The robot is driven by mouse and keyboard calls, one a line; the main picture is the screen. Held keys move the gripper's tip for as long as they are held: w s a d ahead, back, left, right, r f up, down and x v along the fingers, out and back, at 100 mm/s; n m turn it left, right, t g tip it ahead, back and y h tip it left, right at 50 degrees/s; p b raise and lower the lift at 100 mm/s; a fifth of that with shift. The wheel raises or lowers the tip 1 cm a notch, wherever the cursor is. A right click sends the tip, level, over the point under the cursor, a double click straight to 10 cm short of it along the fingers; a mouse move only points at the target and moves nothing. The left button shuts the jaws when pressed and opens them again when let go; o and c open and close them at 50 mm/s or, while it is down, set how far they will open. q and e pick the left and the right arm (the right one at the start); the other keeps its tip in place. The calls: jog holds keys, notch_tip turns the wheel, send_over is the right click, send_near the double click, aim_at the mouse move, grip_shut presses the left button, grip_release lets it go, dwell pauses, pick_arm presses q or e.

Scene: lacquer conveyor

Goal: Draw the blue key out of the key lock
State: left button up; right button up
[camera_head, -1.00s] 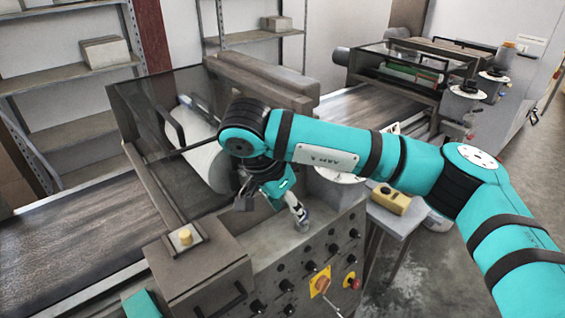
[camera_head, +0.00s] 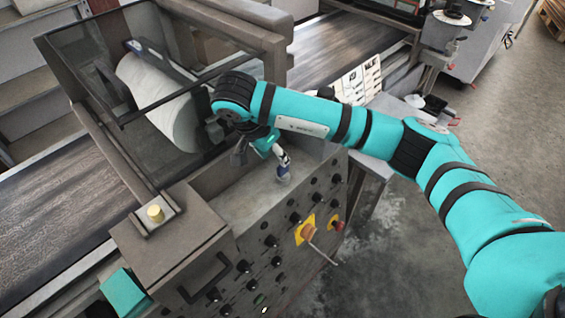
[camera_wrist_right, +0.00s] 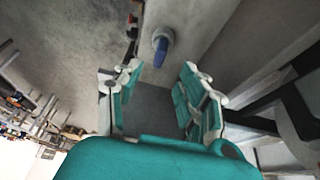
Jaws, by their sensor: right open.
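The blue key (camera_wrist_right: 160,52) stands in the key lock (camera_wrist_right: 166,36), a round grey collar on the machine's grey top, in the right wrist view. My right gripper (camera_wrist_right: 160,76) is open, its two teal and white fingers on either side of the space just short of the key. The key appears free of the fingers. My left gripper is not in view.
The control panel (camera_head: 262,262) with black knobs, a yellow switch plate (camera_head: 305,230) and a red button (camera_head: 337,225) lies below the top. A grey box with a yellow button (camera_head: 155,213) stands left. A roller (camera_head: 165,105) sits under a dark guard behind the gripper.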

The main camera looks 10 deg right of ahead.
aim_at(279, 168)
jog(key=x, duration=0.3)
jog(key=shift+d+p, duration=0.15)
jog(key=shift+p, duration=0.2)
jog(key=x, duration=0.2)
jog(key=shift+w+d+f, duration=0.1)
jog(key=shift+f, duration=0.25)
jog(key=shift+w+d+f+p, duration=0.2)
jog(key=shift+f+p, duration=0.15)
jog(key=shift+f, duration=0.4)
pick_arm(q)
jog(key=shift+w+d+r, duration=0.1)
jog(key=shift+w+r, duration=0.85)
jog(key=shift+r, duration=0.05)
pick_arm(e)
grip_shut()
